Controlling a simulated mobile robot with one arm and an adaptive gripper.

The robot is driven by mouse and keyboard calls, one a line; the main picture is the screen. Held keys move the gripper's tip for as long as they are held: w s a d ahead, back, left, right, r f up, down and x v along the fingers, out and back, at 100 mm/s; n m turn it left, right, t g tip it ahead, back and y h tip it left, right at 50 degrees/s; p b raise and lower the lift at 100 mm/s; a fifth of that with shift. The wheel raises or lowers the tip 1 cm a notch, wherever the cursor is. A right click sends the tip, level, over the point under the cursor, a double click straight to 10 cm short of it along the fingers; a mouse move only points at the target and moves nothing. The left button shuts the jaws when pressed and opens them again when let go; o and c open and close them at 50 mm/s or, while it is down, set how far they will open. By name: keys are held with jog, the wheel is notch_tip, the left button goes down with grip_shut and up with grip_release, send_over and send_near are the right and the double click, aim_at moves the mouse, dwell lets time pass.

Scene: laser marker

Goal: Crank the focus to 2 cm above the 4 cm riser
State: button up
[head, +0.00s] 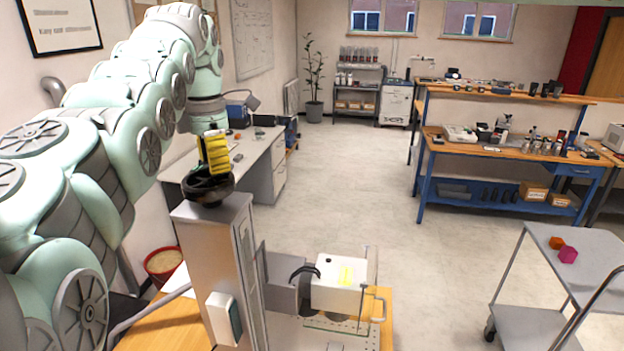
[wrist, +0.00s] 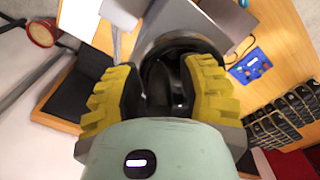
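The laser marker's grey column (head: 207,235) stands in the front middle of the head view, with a black handwheel (head: 208,188) on its top. The white laser head (head: 340,284) juts out to the right of the column, above a perforated bed (head: 362,338). My gripper (head: 215,172) points down at the wheel, its yellow fingertips right at it. In the wrist view the two yellow fingers stand apart, with black parts of the handwheel (wrist: 178,48) between and beyond them. I cannot tell whether they press on it. The riser cannot be made out.
The marker stands on a wooden-topped bench (head: 160,325). A red bin (head: 163,264) is on the floor to the left. A trolley (head: 590,268) with an orange and a magenta block is at the right. A blue workbench (head: 428,172) stands farther back; the floor between is clear.

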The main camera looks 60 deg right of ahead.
jog(key=shift+o, duration=0.7)
jog(key=shift+r+p, duration=0.1)
jog(key=shift+p, duration=0.2)
